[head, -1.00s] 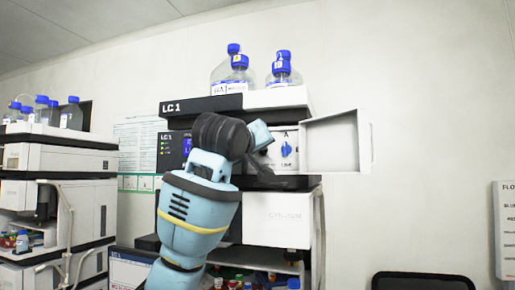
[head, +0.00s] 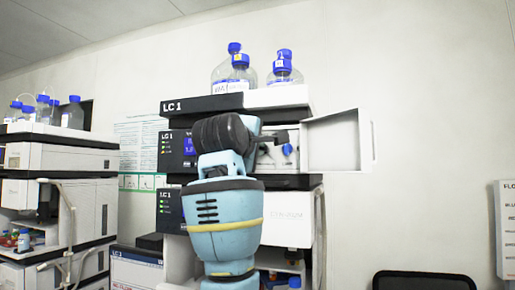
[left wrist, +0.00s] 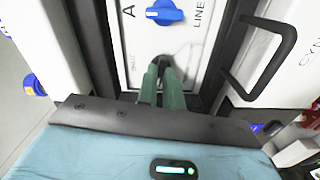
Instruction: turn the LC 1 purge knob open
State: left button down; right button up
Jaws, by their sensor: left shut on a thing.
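The LC 1 stack (head: 235,103) stands in the middle of the head view, its right-hand door (head: 335,142) swung open. Behind the door is a white panel (left wrist: 192,45) with a blue knob (left wrist: 165,12) lettered A and LINE; this knob also shows in the head view (head: 287,149). My left gripper (left wrist: 162,78) reaches the panel beside the blue knob, with its green fingers close together. They are shut on the purge knob (left wrist: 163,61), a dark part mostly hidden between the fingertips. In the head view my arm covers part of the panel. My right gripper is out of view.
A black handle (left wrist: 268,60) juts out near the fingers in the left wrist view. Blue-capped bottles (head: 285,72) stand on top of the stack. Another instrument stack (head: 60,165) is at the left. Bare wall lies right of the open door.

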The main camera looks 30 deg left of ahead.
pick_arm(q)
jog(key=shift+f+n, duration=0.1)
jog(key=shift+n, duration=0.8)
jog(key=c, duration=1.5)
grip_release()
jog(key=shift+c, duration=0.2)
jog(key=shift+s, duration=0.1)
jog(key=v, duration=0.7)
jog(key=shift+s+d, duration=0.15)
jog(key=shift+s, duration=0.15)
